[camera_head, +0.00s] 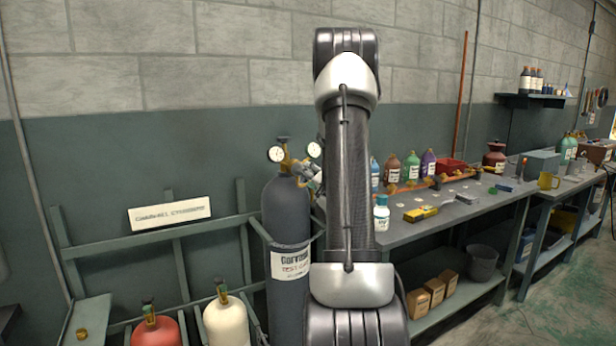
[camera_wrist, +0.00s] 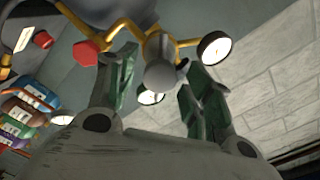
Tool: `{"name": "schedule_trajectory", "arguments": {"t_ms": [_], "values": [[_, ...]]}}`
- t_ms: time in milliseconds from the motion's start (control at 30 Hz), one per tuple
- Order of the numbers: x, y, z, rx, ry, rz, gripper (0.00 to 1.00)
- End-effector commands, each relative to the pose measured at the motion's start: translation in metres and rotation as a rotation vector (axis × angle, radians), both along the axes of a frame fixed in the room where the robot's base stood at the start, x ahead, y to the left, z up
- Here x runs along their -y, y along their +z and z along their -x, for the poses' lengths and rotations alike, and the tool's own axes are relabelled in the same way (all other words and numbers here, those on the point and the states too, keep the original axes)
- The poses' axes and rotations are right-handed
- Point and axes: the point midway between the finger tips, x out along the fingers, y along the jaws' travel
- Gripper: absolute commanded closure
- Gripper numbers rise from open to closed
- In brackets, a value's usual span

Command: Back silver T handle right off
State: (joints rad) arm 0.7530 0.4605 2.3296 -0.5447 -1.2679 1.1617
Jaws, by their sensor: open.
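In the wrist view, a silver handle (camera_wrist: 161,72) sits on the brass regulator (camera_wrist: 132,30), its rounded end facing the camera. My gripper (camera_wrist: 157,68) is open, with one green finger on each side of the handle. I cannot tell whether either finger touches it. In the head view, the regulator (camera_head: 285,156) stands on top of a dark grey cylinder (camera_head: 287,212). My gripper (camera_head: 311,178) shows there only in part, just right of the regulator, beside my arm. The silver handle cannot be made out in that view.
A rack (camera_head: 178,232) holds the grey cylinder, with red (camera_head: 157,330) and cream (camera_head: 226,320) cylinders nearby. The bench (camera_head: 400,236) at right carries bottles and boxes.

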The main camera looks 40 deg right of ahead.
Motion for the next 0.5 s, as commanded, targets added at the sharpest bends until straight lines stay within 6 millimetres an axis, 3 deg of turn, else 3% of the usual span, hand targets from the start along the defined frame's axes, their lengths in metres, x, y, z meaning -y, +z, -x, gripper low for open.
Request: {"name": "schedule_trajectory", "arguments": {"t_ms": [133, 433, 500], "values": [[0.003, 0.000, -0.014, -0.001, 0.001, 0.000, 0.49], [0.004, 0.000, -0.017, -0.001, -0.001, 0.001, 0.49], [0.004, 0.000, -0.017, -0.001, -0.001, 0.001, 0.60]]}}
